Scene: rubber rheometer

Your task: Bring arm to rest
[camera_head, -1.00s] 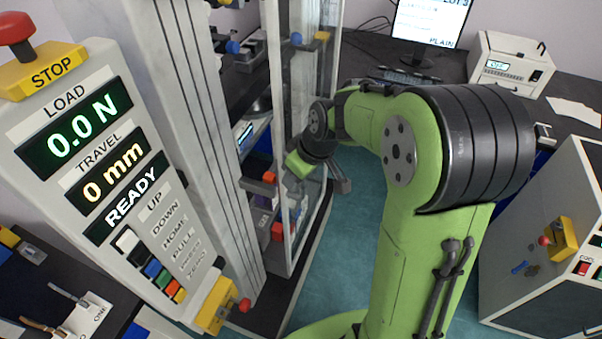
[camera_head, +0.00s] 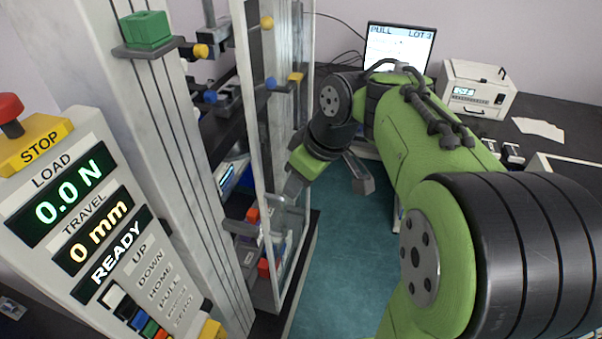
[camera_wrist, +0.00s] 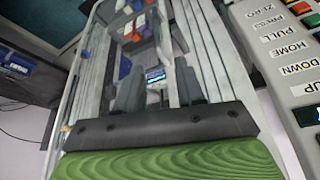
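My gripper (camera_wrist: 160,78) shows in the wrist view with its two dark fingers apart and nothing held between them. It faces the testing machine's frame, with a small lit display visible beyond the gap. In the head view my gripper (camera_head: 291,188) is beside the machine's clear guard (camera_head: 268,130), left of centre. I cannot tell whether it touches the guard. My green and black arm is bent, with a large joint at lower right. The machine's control panel (camera_head: 85,225) reads 0.0 N, 0 mm and READY.
The machine's pale column (camera_head: 165,150) stands close on the left. A monitor (camera_head: 398,45), a white instrument (camera_head: 480,88) and papers (camera_head: 538,129) are on the dark bench behind my arm. Teal floor (camera_head: 345,260) is open below my gripper.

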